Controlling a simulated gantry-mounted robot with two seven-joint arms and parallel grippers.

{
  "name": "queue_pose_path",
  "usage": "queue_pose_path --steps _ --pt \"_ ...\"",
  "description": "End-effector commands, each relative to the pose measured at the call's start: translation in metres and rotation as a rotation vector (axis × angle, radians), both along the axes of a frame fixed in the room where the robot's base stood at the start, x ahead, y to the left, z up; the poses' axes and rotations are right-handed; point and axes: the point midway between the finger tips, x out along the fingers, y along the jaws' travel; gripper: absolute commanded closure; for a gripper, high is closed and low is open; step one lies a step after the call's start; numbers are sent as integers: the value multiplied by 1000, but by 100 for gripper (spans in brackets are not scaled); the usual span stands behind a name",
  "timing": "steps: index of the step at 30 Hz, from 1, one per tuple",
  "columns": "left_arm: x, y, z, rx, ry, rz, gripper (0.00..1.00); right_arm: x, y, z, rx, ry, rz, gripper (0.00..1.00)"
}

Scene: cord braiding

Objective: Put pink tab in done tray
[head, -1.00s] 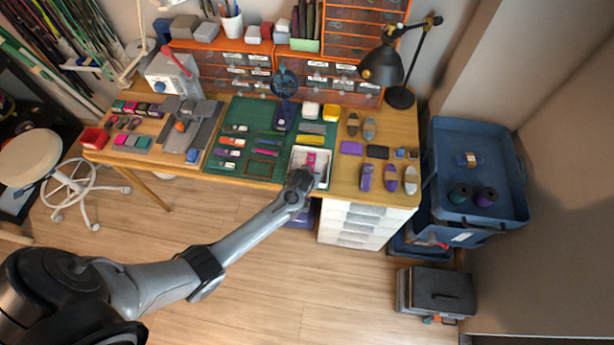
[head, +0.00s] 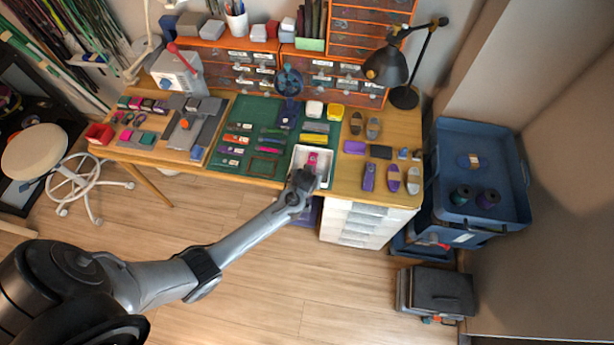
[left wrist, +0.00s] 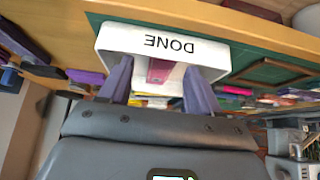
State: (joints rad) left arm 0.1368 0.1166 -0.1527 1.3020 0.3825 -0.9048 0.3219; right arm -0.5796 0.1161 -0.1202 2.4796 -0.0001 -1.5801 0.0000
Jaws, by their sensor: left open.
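The white done tray (head: 326,158) sits at the front edge of the desk, on the green mat's right side. In the left wrist view the tray's wall (left wrist: 118,38) shows the word DONE upside down. The pink tab (head: 312,160) lies inside the tray; part of it also shows in the left wrist view (left wrist: 160,70). My left gripper (left wrist: 157,78) is open at the tray, with its two purple fingers apart on either side of the tab. In the head view my left gripper (head: 304,178) covers the tray's near left corner. My right gripper is not in view.
Several coloured tabs and cords lie on the green mat (head: 262,112) left of the tray. Purple and grey pieces lie on the desk to its right. A black lamp (head: 388,66) stands at the back right. White drawers (head: 365,222) stand below the desk.

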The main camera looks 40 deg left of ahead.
Motion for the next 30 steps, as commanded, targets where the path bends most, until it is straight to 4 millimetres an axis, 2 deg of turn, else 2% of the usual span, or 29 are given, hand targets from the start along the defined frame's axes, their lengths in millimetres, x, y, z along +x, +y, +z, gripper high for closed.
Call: queue_pose_path --steps 3,12,20,23,26,30 --pt "-11 -7 23 1 -2 -1 37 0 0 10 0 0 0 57" --pt "-36 -21 64 1 -1 -2 37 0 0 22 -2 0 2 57" --pt "-47 -27 79 -1 0 -4 37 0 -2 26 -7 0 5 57" --pt "-57 -35 81 -15 17 -34 37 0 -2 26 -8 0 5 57" --pt "-81 -51 86 -42 53 -109 37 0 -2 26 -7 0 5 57" --pt "-134 -80 107 -78 128 -274 37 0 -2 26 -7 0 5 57"
